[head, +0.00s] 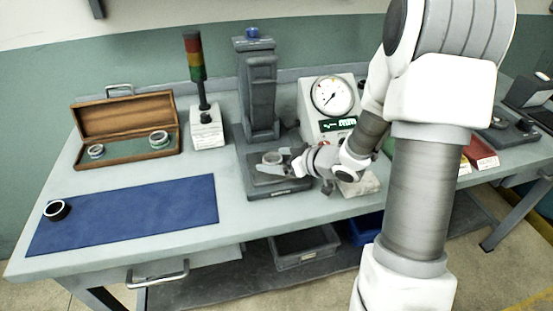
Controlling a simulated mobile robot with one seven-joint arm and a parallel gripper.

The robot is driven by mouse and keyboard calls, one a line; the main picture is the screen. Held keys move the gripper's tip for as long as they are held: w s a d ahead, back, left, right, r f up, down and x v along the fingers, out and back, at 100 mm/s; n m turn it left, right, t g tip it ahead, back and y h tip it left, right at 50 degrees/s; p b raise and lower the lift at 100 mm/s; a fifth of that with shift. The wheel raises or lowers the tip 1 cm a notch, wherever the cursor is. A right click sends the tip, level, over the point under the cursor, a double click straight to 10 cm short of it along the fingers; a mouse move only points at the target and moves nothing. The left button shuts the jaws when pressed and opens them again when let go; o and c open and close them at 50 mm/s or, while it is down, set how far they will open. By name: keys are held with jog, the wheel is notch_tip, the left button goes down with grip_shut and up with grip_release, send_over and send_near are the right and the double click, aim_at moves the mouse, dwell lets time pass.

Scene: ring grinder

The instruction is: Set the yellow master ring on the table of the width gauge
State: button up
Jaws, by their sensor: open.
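A tall dark grey column stand (258,95) with a blue knob on top stands at the back middle of the bench; it looks like the width gauge. Its low table (262,190) is in front of the column. A small pale ring (272,157) shows on or just above this table; its yellow colour cannot be made out. My gripper (284,164) reaches in from the right, low over the table, open, with its fingertips close to the ring. Whether they touch it, I cannot tell.
An open wooden case (128,158) with two rings stands at left. A signal tower (200,95) and a dial gauge (330,97) flank the column. Red bins (481,153) are at right, partly behind my arm.

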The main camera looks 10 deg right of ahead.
jog(key=p+v, duration=0.3)
jog(key=v, duration=0.9)
jog(key=shift+r, duration=0.15)
